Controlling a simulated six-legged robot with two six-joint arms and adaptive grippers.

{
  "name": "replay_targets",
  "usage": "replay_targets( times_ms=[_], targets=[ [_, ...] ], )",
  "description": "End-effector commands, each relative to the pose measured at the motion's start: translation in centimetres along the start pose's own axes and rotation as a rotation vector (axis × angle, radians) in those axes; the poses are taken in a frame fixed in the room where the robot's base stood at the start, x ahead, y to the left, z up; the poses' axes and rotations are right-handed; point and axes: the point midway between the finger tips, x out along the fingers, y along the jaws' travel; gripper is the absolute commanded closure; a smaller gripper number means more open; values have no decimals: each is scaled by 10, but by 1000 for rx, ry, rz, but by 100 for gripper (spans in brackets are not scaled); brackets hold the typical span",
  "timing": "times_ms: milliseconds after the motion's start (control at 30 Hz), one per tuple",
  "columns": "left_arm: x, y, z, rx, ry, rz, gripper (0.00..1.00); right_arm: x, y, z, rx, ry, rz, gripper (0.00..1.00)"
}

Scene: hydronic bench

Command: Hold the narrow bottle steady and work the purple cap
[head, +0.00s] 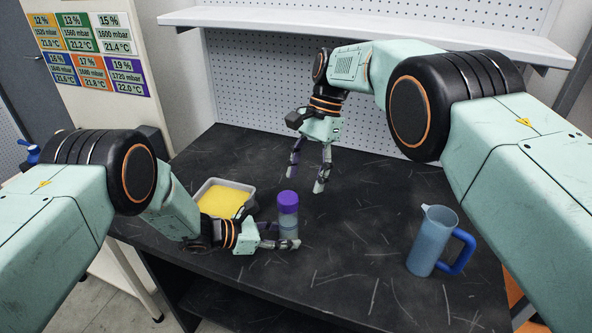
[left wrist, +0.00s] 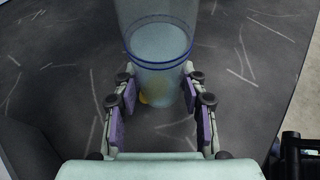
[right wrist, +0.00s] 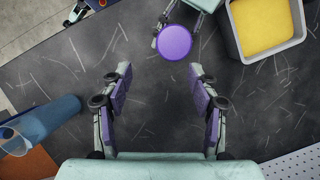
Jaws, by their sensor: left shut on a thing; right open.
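The narrow bottle (head: 288,228) stands upright on the dark bench, clear with liquid in its lower part. Its purple cap (head: 288,201) sits on top. My left gripper (head: 296,243) is shut on the bottle low down, and the left wrist view shows its pads (left wrist: 159,102) on both sides of the bottle (left wrist: 158,62). My right gripper (head: 309,187) is open and empty, fingers pointing down, above the bench behind the bottle. In the right wrist view the cap (right wrist: 174,42) shows from above, beyond the open fingertips (right wrist: 160,72). The cap is outside the left wrist view.
A grey tray with a yellow filling (head: 222,200) stands left of the bottle, close to my left wrist. A blue jug (head: 432,243) with a handle stands at the right. A white shelf (head: 370,32) overhangs the back. The bench (head: 340,270) is clear between bottle and jug.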

Motion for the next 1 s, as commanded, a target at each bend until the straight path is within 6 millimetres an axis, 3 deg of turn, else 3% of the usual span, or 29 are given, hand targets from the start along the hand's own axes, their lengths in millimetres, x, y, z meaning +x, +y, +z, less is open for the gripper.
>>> replay_targets(
  times_ms=[100,267,633,1000],
  targets=[
    [0,-1,-2,-3,3,0,100,0,-15,12,-8,15,-11,40],
    [0,-1,-2,-3,3,0,100,6,-18,16,-8,18,-14,40],
    [0,-1,-2,-3,3,-1,100,51,-18,14,-8,19,-12,40],
    [0,-1,-2,-2,3,-1,100,49,-18,14,-8,20,-15,70]
  ],
)
